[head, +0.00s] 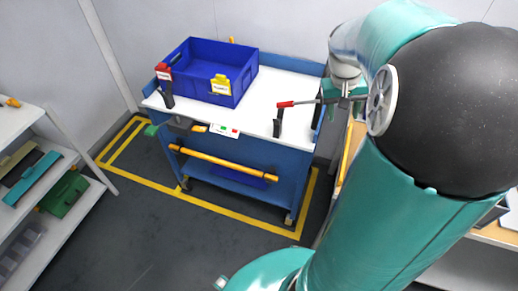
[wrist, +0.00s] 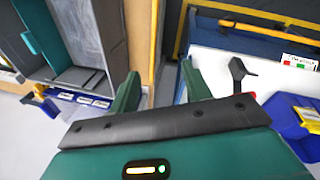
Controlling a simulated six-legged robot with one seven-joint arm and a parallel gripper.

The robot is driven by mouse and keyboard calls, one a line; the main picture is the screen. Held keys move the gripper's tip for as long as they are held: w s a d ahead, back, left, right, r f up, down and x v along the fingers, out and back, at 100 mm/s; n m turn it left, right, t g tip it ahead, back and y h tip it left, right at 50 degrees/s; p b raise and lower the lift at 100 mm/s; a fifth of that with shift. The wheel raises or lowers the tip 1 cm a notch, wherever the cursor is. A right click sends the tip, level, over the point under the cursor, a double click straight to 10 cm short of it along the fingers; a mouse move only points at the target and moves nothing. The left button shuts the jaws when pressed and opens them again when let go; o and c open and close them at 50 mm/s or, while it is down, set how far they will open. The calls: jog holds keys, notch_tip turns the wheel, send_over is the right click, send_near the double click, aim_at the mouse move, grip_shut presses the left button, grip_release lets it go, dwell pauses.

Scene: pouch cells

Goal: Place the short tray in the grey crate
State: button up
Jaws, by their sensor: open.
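My gripper (wrist: 160,82) is open in the wrist view, its two green fingers apart with nothing between them. In the head view my arm covers the right side, and the fingers cannot be made out clearly. A grey, open box-like container (wrist: 86,32), possibly the grey crate, shows at the upper left of the wrist view, beyond the fingers. A teal panel (wrist: 38,30) is beside it. I cannot pick out the short tray for certain. A flat teal piece (head: 32,178) and a green one (head: 63,193) lie on the left shelf in the head view.
A blue cart (head: 240,190) with a white top (head: 255,115) carries a blue crate (head: 205,75). A black clamp with a red handle (head: 278,122) stands at its right front. Yellow floor lines (head: 155,182) surround the cart. Dark floor (head: 150,240) in front is clear.

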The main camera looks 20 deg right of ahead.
jog(key=s+a+r+n+t, duration=0.1)
jog(key=s+a+r+t, duration=0.1)
jog(key=a, duration=0.7)
jog(key=s+a+r+n+t+y, duration=0.1)
jog(key=s+a+r+n+t, duration=0.1)
jog(key=a, duration=0.7)
jog(key=s+a+r+n+t+y, duration=0.1)
jog(key=s+a+r+n+t, duration=0.1)
jog(key=a, duration=0.8)
jog(key=shift+s+r, duration=0.2)
jog(key=shift+s, duration=0.55)
jog(key=shift+a, duration=0.1)
jog(key=shift+c, duration=1.3)
jog(key=shift+s, duration=0.1)
